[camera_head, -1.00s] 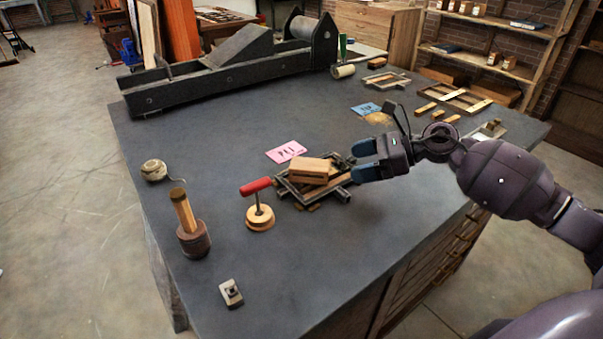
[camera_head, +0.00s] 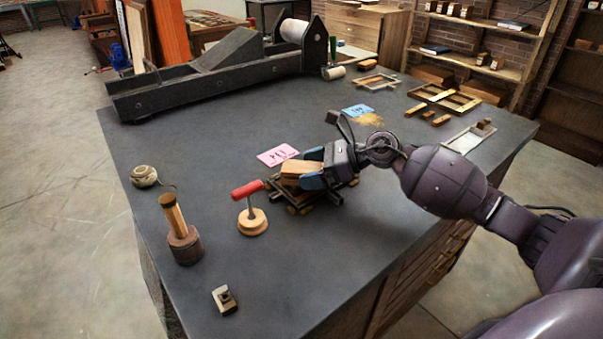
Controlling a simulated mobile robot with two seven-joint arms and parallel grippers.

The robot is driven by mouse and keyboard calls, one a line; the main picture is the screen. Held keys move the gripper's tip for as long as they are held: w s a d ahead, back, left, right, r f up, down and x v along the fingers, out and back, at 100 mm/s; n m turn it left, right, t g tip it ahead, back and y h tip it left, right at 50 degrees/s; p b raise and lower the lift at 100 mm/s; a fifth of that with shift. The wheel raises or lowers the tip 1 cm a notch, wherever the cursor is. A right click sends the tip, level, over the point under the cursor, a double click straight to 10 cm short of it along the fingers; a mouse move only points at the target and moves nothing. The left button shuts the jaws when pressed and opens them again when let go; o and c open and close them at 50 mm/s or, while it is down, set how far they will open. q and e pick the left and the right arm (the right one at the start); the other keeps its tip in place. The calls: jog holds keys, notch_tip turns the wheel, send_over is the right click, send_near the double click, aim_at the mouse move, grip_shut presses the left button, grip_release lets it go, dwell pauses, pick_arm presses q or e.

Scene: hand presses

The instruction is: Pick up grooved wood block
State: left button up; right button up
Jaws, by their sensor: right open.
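A light wood block (camera_head: 296,172) lies on top of a dark metal frame (camera_head: 332,195) with other wood pieces in and beside it, near the middle of the dark table. I cannot make out a groove at this size. My right gripper (camera_head: 309,168) is open, with its blue fingers on either side of the block's right end. The gripper hides that end, and I cannot tell if the fingers touch it. My left gripper is not in view.
A red-handled tool (camera_head: 250,211) on a round wooden base stands close left of the frame. A pink card (camera_head: 278,155) lies behind it. A wooden-handled tool (camera_head: 182,235) stands further left. A long dark press (camera_head: 205,85) fills the back. The front right tabletop is clear.

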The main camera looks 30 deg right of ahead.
jog(key=c, duration=1.1)
jog(key=shift+r, duration=0.15)
